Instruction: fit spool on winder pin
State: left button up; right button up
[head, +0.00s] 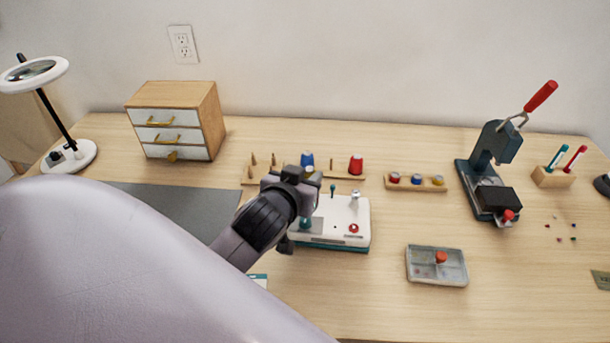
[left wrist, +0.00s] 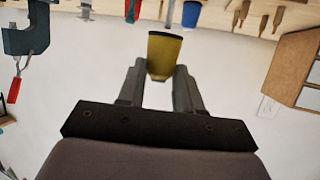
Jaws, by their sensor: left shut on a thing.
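My left gripper (head: 303,186) is over the left part of the white winder (head: 335,215), which has a teal base. In the left wrist view the gripper (left wrist: 160,78) is shut on an olive-yellow spool (left wrist: 164,50), with one finger on each side. In the head view I cannot make out this spool behind the gripper. A thin upright pin with a teal top (head: 332,190) stands at the back of the winder, to the right of the gripper. Whether the spool touches any pin cannot be told. My right gripper is not in view.
A peg rack (head: 248,181) behind the winder carries a blue spool (head: 307,159) and a red spool (head: 356,165). A bobbin rack (head: 432,188), a grey tray (head: 437,280) and a dark press (head: 490,165) stand to the right. The table front is mostly clear.

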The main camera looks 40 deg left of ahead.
pick_arm(q)
jog(key=shift+f+p, duration=0.7)
jog(key=shift+p, duration=1.1)
dwell(2.3)
jog(key=shift+f+p, duration=0.45)
jog(key=shift+f, duration=1.05)
dwell(2.1)
jog(key=o, duration=1.1)
